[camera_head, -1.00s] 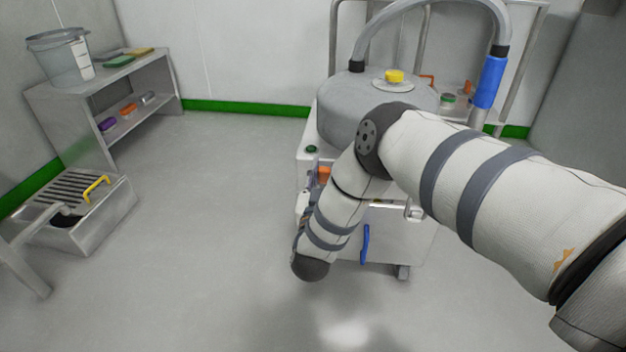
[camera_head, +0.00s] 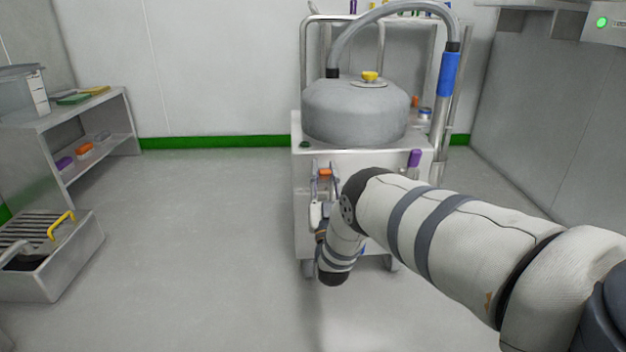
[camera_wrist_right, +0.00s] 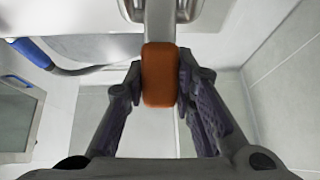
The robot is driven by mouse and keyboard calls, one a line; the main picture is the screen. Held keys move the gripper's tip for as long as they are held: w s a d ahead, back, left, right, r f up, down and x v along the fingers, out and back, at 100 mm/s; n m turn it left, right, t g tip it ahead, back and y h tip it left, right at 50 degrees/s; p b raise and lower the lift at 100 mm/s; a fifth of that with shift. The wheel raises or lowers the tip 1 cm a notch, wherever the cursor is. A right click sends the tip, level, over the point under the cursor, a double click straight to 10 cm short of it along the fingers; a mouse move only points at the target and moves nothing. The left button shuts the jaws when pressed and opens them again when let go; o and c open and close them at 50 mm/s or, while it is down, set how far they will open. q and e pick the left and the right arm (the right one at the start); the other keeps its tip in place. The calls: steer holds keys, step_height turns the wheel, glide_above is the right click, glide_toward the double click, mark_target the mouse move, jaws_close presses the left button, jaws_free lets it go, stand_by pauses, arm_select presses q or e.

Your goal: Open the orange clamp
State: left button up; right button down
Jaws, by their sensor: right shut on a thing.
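The orange clamp (camera_head: 325,173) shows as a small orange piece on the front of the white wheeled machine (camera_head: 305,235), near its left edge. In the right wrist view its orange handle (camera_wrist_right: 159,75) hangs from a grey metal bar, between my fingers. My right gripper (camera_wrist_right: 160,70) is shut on this handle, with a finger at each side. In the head view my right gripper (camera_head: 323,178) is small and partly hidden by my own forearm. The forearm also covers much of the machine's front. My left gripper is in neither view now.
A grey domed tank (camera_head: 355,110) with a yellow knob (camera_head: 370,77) and hose sits on the machine. A purple handle (camera_head: 414,157) is at its front right. A shelf (camera_head: 95,110) and a floor box (camera_head: 65,270) stand left. The middle floor is clear.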

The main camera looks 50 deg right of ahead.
steer(key=shift+s+a+f+t+h+b, duration=0.1)
steer(key=shift+f+t+h+b, duration=0.2)
steer(key=shift+b, duration=0.3)
steer(key=shift+r, duration=0.15)
steer(key=c, duration=1.3)
jaws_free()
steer(key=v, duration=1.2)
